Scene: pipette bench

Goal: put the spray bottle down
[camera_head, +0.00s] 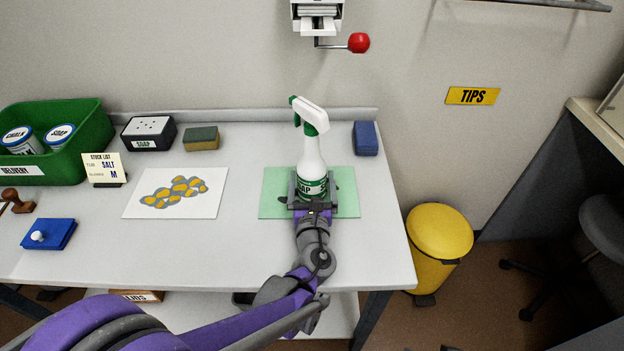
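The spray bottle (311,152), white with a green nozzle and green label, stands upright over the green mat (348,202) on the right part of the bench. My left gripper (312,188) reaches it from the front, with one finger on each side of its lower body, and looks shut on it. The bottle's base is hidden behind the gripper, so I cannot tell whether it touches the mat. My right gripper is not in view.
A blue sponge (366,138) lies behind the mat to the right. A white card with a yellow-grey pattern (137,207) lies to its left. A dispenser with a red-knobbed crank (358,43) hangs on the wall above. A yellow bin (440,240) stands beyond the bench's right edge.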

